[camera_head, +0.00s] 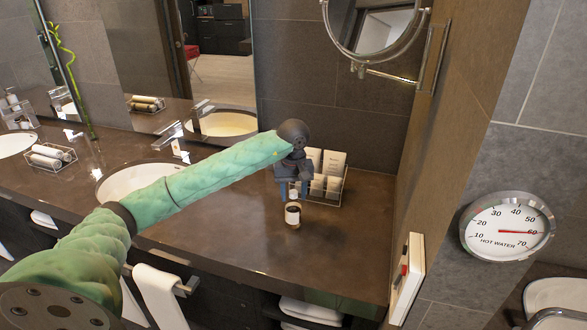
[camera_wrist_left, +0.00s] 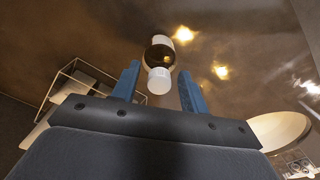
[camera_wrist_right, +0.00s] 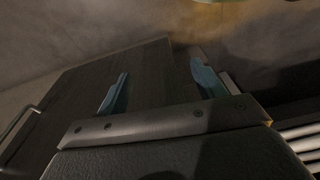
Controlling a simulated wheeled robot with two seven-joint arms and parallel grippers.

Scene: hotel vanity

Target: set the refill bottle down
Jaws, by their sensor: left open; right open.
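The refill bottle (camera_head: 293,215) stands upright on the dark vanity counter, with a pale body, a dark band and a white cap. In the left wrist view the bottle (camera_wrist_left: 159,54) shows its white cap toward me. My left gripper (camera_head: 294,190) is open just above the bottle, its blue fingers on either side of the cap. In the left wrist view a gap shows between the bottle and each finger of that gripper (camera_wrist_left: 159,70). My right gripper (camera_wrist_right: 160,70) is open and empty; it is outside the head view and faces a dark panel.
A wire rack (camera_head: 324,192) with white cups and cards stands close behind the bottle. A sink basin (camera_head: 138,181) lies to the left, partly behind my left arm. The counter (camera_head: 340,262) is clear in front and right. A wall with a hot-water dial (camera_head: 507,227) borders the right.

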